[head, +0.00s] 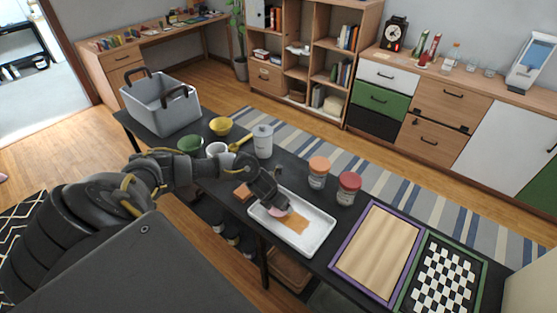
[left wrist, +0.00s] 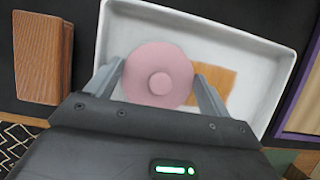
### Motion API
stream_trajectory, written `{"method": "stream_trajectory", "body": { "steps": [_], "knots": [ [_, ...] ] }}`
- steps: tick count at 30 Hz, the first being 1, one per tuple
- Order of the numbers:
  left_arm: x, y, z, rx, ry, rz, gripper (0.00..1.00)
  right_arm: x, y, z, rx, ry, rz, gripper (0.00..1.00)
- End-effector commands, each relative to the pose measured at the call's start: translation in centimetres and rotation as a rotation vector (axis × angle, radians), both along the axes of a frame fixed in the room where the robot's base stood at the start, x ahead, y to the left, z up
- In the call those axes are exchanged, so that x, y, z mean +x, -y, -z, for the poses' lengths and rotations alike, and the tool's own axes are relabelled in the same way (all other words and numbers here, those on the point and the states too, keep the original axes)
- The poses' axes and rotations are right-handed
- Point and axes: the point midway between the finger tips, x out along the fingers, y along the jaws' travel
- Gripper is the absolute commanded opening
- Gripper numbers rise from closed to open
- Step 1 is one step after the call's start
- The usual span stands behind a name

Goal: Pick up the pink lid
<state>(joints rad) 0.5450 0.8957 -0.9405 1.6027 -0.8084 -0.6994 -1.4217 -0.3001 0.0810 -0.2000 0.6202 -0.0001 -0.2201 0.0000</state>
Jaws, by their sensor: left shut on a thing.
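The pink lid (left wrist: 158,73) is round with a small knob, in the white tray (left wrist: 265,60), over or against a flat orange-brown piece (left wrist: 215,80). My left gripper (left wrist: 160,85) is around the lid, one finger at each side, shut on it. In the head view only part of the pink lid (head: 278,211) shows beneath my left gripper (head: 277,207), at the left part of the tray (head: 318,244). I cannot tell whether the lid touches the tray floor. My right gripper is not in view.
A brown block (head: 242,192) lies left of the tray. Jars with orange (head: 318,172) and red lids (head: 348,188) stand behind it. A purple-framed board (head: 376,252) and a checkered board (head: 442,280) lie right. A white canister (head: 263,141), bowls and a grey bin (head: 160,104) stand further left.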

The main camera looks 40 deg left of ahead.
Motion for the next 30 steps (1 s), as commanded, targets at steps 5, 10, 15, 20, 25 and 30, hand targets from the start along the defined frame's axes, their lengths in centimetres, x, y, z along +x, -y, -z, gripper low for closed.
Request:
{"method": "stream_trajectory", "body": {
  "steps": [5, 10, 15, 20, 25, 30],
  "knots": [
    [-1.0, -1.3, -3.5, 0.005, 0.004, 0.001, 0.6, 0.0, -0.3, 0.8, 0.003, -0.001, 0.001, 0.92],
    [-3.6, -3.6, -7.5, 0.006, 0.004, 0.002, 0.6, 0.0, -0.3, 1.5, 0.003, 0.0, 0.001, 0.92],
    [-6.8, -6.7, -9.1, 0.008, -0.001, 0.0, 0.6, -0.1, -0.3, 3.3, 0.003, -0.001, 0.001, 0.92],
    [-8.7, -8.4, -10.4, 0.004, -0.001, 0.0, 0.6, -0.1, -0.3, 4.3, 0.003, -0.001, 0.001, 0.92],
    [-9.8, -9.4, -11.2, 0.003, -0.002, 0.0, 0.6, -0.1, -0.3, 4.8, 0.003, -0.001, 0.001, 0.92],
    [-10.1, -9.7, -11.6, 0.001, 0.0, 0.0, 0.6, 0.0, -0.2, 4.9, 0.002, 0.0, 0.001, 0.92]
  ]
}}
